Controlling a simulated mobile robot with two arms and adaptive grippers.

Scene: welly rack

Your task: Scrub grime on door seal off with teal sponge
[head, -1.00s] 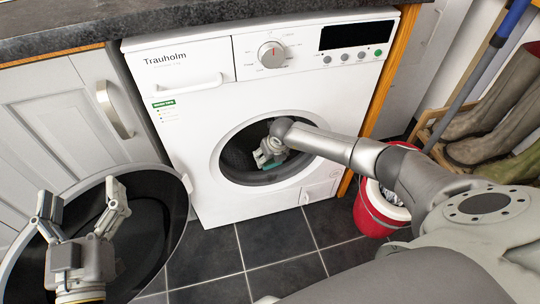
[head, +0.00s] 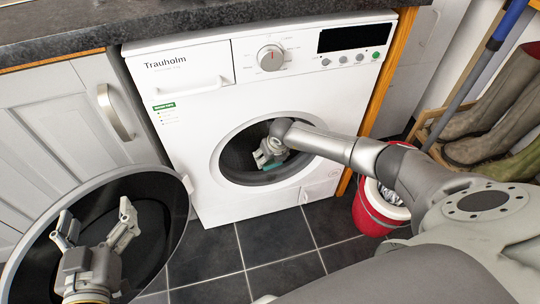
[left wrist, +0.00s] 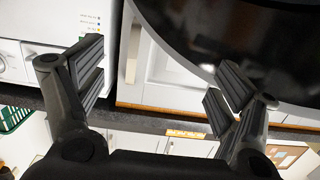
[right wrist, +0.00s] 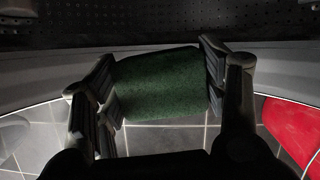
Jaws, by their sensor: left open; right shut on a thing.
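The washing machine (head: 190,140) stands with its round door (head: 172,235) swung open to the left. The grey door seal (head: 283,176) rings the opening; it also shows in the right wrist view (right wrist: 30,88). My right gripper (head: 272,163) is inside the opening at the lower part of the seal. It is shut on the teal sponge (right wrist: 160,85), which looks dark green in the right wrist view, between both fingers. I cannot make out any grime on the seal. My left gripper (head: 95,222) is open and empty in front of the open door.
A red bucket (head: 375,210) stands on the dark tiled floor right of the machine. Boots (head: 480,150) sit on a wooden rack at the far right, by a blue-handled pole (head: 508,25). A grey cupboard (head: 60,110) is at left, under the dark worktop (head: 200,15).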

